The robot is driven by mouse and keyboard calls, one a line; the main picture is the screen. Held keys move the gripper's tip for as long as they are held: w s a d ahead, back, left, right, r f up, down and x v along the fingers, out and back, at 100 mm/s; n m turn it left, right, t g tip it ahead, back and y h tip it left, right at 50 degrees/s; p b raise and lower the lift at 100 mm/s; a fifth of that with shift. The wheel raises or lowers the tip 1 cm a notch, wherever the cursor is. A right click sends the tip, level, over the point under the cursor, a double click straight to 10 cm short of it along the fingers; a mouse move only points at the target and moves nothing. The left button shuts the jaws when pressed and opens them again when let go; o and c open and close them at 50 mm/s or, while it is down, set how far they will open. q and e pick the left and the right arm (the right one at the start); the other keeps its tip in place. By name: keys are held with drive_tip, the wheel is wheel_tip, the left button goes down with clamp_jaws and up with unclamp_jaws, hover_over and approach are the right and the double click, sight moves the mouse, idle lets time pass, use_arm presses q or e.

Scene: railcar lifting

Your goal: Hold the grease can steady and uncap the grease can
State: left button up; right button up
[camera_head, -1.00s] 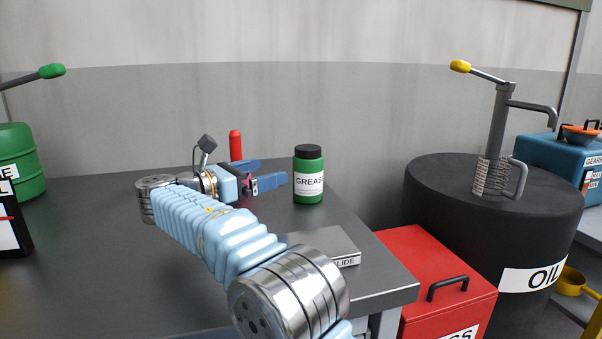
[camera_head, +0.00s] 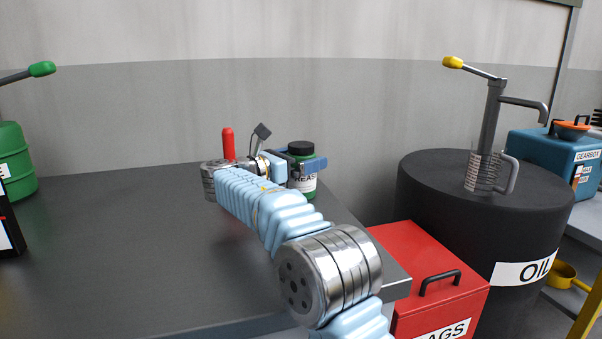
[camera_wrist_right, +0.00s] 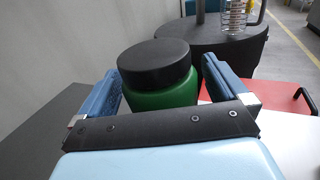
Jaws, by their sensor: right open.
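The green grease can (camera_head: 308,184) stands upright on the dark table with its black cap (camera_head: 301,148) on. My right gripper (camera_head: 302,161) is at the can, with its blue fingers on either side of it, below the cap. In the right wrist view the can (camera_wrist_right: 165,98) sits between the two open fingers of the gripper (camera_wrist_right: 165,88), its black cap (camera_wrist_right: 155,64) above them. A gap shows on the right side; contact on the left cannot be told. The can's label is partly hidden by my arm. My left gripper is not in view.
A red bottle-like object (camera_head: 228,144) stands left of the gripper on the table (camera_head: 120,240). A red box (camera_head: 440,285) and a black oil drum (camera_head: 480,205) with a pump stand to the right. A green container (camera_head: 14,165) is at far left. The table's left middle is clear.

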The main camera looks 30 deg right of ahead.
sight(291, 146)
drive_tip(key=c, duration=1.3)
drive_tip(key=shift+o, duration=0.2)
drive_tip(key=shift+r, duration=0.15)
drive_tip(key=shift+r, duration=0.3)
wheel_tip(291, 146, up, 3)
drive_tip(key=shift+a+f, duration=0.15)
drive_tip(key=shift+f, duration=0.05)
drive_tip(key=s+a+r, duration=0.2)
drive_tip(key=a+r, duration=0.2)
drive_tip(key=a, duration=0.2)
drive_tip(key=s+a+r, duration=0.2)
drive_tip(key=a+r, duration=0.3)
drive_tip(key=a, duration=0.2)
drive_tip(key=shift+s+r, duration=0.3)
drive_tip(key=shift+s, duration=0.05)
